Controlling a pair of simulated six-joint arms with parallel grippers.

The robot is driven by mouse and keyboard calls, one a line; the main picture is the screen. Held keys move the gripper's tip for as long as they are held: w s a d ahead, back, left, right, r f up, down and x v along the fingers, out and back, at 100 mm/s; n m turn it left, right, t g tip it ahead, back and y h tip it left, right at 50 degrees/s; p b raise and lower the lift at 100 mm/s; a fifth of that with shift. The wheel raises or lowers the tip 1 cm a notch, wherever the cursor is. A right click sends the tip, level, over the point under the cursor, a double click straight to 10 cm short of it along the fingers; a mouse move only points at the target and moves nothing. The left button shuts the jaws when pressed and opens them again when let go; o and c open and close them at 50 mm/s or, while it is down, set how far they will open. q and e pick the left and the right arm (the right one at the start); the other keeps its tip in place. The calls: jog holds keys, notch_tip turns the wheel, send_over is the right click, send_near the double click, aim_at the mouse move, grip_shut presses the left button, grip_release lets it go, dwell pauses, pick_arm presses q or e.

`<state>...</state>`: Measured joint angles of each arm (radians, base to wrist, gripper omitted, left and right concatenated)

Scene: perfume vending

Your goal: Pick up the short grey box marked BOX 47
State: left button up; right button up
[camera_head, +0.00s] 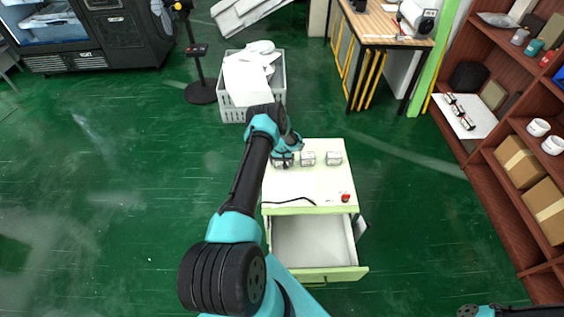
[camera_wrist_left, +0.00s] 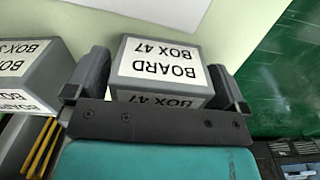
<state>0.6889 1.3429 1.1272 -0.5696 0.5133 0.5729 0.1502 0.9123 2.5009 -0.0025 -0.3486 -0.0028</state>
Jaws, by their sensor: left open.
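The short grey box marked BOX 47 (camera_wrist_left: 160,68) has white labels, one reading BOARD BOX 47, upside down in the left wrist view. My left gripper (camera_wrist_left: 160,80) is open, with one dark finger on each side of this box. I cannot tell whether the fingers touch it. In the head view my left gripper (camera_head: 284,158) is over the left end of a row of small boxes on the white cabinet top (camera_head: 310,185), and mostly hides the box there. My right gripper is not in view; only part of my right arm shows at the bottom right edge.
Another grey labelled box (camera_wrist_left: 35,70) stands close beside BOX 47. Two small boxes, a middle one (camera_head: 308,158) and a right one (camera_head: 333,158), sit in the head view. A red button (camera_head: 345,197) is near the cabinet's front. The drawer (camera_head: 315,274) is open. A grey crate (camera_head: 279,75) stands behind.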

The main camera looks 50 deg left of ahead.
pick_arm(q)
jog(key=shift+c, duration=0.2)
jog(key=c, duration=0.8)
jog(key=shift+c, duration=0.3)
jog(key=shift+r, duration=0.1)
jog(key=shift+r, duration=0.4)
notch_tip(320, 180, up, 3)
jog(key=shift+s+d+f, duration=0.15)
jog(key=s+d, duration=0.5)
jog(key=shift+d+r, duration=0.25)
jog(key=shift+r, duration=0.05)
jog(key=shift+s+d+r, duration=0.2)
jog(key=shift+s+d, duration=1.15)
jog(key=shift+d, duration=0.2)
jog(key=shift+s+d+r, duration=0.2)
jog(key=shift+s+d, duration=1.1)
jog(key=shift+d, duration=0.25)
